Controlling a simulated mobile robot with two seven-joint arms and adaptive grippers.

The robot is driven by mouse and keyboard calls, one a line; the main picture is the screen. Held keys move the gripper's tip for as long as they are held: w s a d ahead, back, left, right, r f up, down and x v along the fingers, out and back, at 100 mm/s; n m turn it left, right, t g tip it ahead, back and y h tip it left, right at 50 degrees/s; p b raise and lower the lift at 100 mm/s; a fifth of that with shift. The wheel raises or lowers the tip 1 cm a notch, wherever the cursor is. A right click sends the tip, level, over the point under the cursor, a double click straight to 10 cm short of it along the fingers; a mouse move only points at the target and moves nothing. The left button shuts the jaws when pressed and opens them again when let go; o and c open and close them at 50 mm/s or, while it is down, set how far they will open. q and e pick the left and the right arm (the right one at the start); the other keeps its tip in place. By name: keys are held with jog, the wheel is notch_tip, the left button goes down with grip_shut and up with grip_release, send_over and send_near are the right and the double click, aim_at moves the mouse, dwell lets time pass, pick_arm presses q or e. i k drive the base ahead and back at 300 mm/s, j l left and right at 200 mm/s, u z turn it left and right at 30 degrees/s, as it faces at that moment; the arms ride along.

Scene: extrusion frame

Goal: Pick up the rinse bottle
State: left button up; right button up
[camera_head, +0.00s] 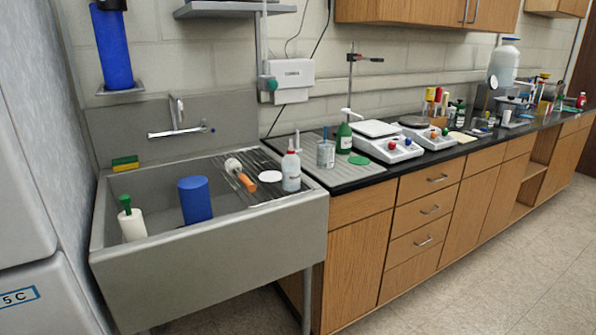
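A white squeeze bottle with a narrow spout, which looks like the rinse bottle (291,173), stands upright on the ribbed drainboard at the right side of the sink. A coloured label shows on its front. A white disc (270,177) lies just left of it, and an orange-handled brush (242,176) lies further left. Neither of my grippers is in view, and nothing holds the bottle.
The grey sink (210,243) holds a blue cylinder (194,200) and a white container with a green top (131,223). Open floor lies in front.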

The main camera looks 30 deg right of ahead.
aim_at(291, 163)
jog(key=i+z, duration=0.45)
jog(key=i, duration=0.45)
